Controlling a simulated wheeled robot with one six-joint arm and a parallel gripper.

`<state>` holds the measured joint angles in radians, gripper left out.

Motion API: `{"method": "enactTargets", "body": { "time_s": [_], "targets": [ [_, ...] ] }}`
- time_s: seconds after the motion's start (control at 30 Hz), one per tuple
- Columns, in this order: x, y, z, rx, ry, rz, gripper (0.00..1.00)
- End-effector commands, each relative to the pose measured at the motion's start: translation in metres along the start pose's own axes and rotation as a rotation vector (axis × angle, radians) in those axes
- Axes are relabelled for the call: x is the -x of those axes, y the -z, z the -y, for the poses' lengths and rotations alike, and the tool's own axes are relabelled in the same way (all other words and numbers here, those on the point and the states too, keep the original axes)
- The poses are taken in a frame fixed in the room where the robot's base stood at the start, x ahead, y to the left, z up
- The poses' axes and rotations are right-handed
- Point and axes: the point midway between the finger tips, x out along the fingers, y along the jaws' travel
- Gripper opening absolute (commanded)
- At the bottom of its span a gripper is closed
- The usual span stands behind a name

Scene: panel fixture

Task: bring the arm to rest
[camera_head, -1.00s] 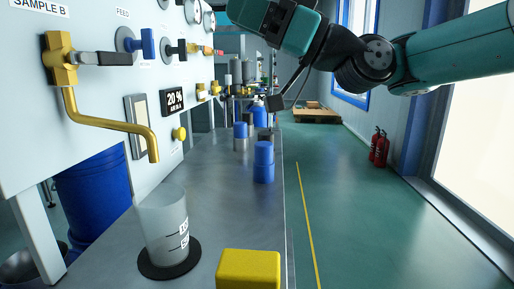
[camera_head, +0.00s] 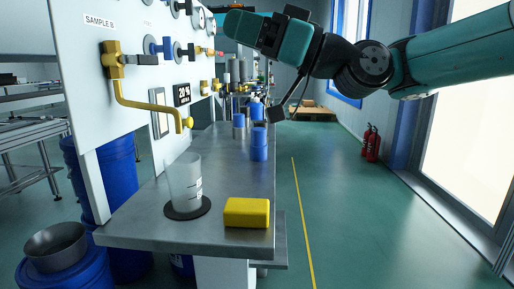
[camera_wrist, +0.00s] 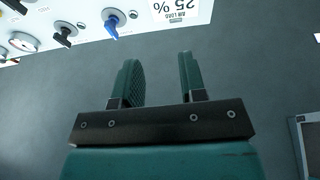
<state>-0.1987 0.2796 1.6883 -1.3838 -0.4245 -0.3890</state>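My gripper (camera_wrist: 160,80) shows in the wrist view with its two teal fingers apart and nothing between them. In the head view my arm reaches in from the right edge, and its end is high up near the panel's far part. The fingertips are hard to make out there. The white panel (camera_head: 125,100) stands at the left with a brass tap (camera_head: 150,107), a blue lever (camera_head: 152,46) and black levers. In the wrist view a strip of the panel with a blue knob (camera_wrist: 111,28) and a black knob (camera_wrist: 64,32) lies ahead of the fingers.
A steel bench (camera_head: 140,228) bears a frosted beaker (camera_head: 184,182) on a dark round mat (camera_head: 172,213), a yellow block (camera_head: 246,213) and blue-capped containers (camera_head: 259,146). Blue drums stand below left. Red extinguishers (camera_head: 371,143) stand by the right wall. The green floor between is clear.

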Motion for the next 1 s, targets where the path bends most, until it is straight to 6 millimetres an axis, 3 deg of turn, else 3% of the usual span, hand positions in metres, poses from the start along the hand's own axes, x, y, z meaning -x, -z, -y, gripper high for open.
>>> {"method": "enactTargets", "body": {
  "time_s": [0.27, 0.37, 0.53, 0.67, 0.73, 0.9, 1.0],
  "targets": [
    [0.023, -0.044, -0.026, -0.046, -0.153, 0.171, 0.38],
    [0.040, -0.067, -0.039, -0.076, -0.238, 0.261, 0.38],
    [0.087, -0.116, -0.058, -0.155, -0.416, 0.449, 0.38],
    [0.149, -0.164, -0.065, -0.259, -0.607, 0.644, 0.38],
    [0.195, -0.191, -0.062, -0.336, -0.735, 0.768, 0.38],
    [0.294, -0.234, -0.034, -0.505, -1.002, 1.013, 0.38],
    [0.337, -0.247, -0.013, -0.582, -1.121, 1.113, 0.38]
  ]
}}
